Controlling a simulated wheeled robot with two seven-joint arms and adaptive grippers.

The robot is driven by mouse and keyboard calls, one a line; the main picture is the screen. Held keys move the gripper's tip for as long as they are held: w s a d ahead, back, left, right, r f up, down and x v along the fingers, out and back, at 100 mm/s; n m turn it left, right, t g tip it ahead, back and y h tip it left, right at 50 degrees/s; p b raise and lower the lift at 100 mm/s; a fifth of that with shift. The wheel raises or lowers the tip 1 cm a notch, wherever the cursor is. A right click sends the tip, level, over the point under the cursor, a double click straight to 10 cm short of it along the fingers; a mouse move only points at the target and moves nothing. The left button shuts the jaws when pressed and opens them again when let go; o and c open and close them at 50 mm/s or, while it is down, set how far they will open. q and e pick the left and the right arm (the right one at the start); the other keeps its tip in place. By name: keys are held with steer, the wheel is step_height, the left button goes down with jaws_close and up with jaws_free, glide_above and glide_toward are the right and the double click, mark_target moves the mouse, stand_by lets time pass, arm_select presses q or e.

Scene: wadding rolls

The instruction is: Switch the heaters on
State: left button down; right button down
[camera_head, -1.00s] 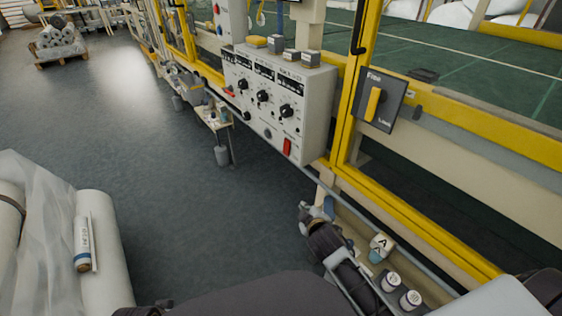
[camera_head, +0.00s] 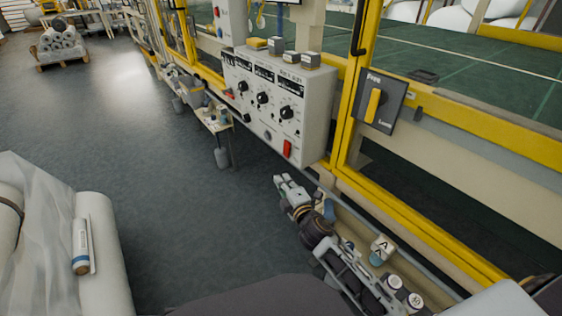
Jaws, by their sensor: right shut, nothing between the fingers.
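A light grey control box (camera_head: 310,110) is mounted on the machine's yellow frame, with a row of three black knobs (camera_head: 263,98) under dark labelled strips. A red rocker switch (camera_head: 287,148) is at the lower right of its front. The labels are too small to read surely. My right gripper (camera_head: 281,181) is shut and empty, below the box and a little under the red switch in the picture, apart from both. Its arm comes in from the lower right. My left gripper is not in view.
A dark panel with a yellow lever (camera_head: 373,105) is right of the box. Small grey blocks (camera_head: 311,59) lie on the box. A tray with jars (camera_head: 393,281) runs below the yellow rail.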

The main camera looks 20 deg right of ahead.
mark_target(287, 149)
steer(key=shift+w, duration=0.1)
stand_by(0.4)
